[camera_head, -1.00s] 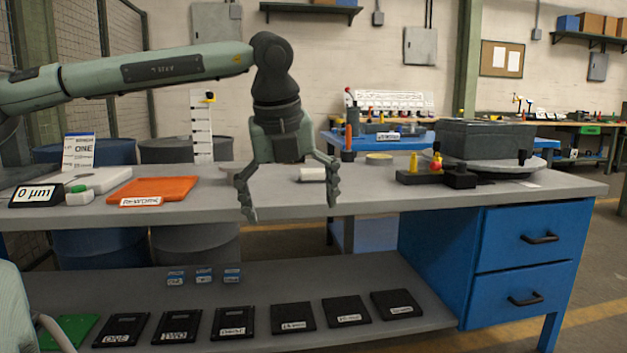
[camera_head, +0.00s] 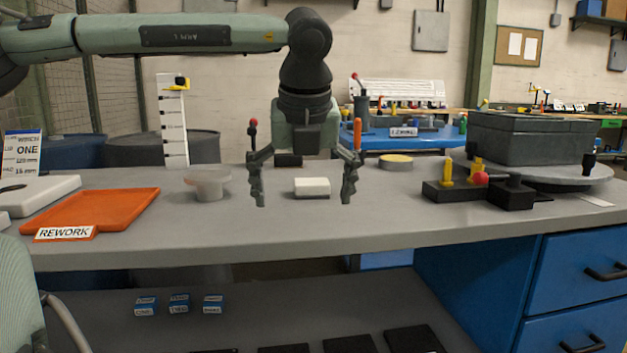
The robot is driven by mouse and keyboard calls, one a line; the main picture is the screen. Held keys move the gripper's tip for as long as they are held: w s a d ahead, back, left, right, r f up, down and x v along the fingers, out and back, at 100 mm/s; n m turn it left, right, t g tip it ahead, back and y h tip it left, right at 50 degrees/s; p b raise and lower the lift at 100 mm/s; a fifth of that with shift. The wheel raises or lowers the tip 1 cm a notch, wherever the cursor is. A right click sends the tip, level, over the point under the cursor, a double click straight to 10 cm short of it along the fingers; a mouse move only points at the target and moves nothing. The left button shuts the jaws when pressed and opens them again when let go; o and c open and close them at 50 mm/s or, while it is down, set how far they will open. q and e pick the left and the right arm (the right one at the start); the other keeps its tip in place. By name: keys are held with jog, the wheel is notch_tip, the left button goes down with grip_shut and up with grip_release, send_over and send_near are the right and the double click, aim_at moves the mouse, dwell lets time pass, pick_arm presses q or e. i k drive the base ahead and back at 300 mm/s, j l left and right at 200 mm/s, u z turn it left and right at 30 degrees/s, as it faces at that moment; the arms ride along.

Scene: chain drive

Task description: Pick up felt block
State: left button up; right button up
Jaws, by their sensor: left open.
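The felt block appears to be the small white block (camera_head: 312,186) lying on the grey workbench (camera_head: 390,222), near the middle of the bench top. My left gripper (camera_head: 304,203) points down with its two fingers spread wide. In the picture one finger shows to the left of the block and the other to the right, with clear gaps on both sides. Nothing is held. How far the fingertips are from the block in depth and height I cannot tell. My right gripper is not in view.
An orange rework tray (camera_head: 100,209) and a round grey pedestal (camera_head: 208,184) are to the left. A black fixture with yellow pins (camera_head: 478,188), a grey box (camera_head: 530,138) and a yellow-topped disc (camera_head: 396,161) are to the right. The bench front is clear.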

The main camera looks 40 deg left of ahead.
aim_at(308, 188)
jog(key=i+j, duration=0.75)
jog(key=j, duration=0.15)
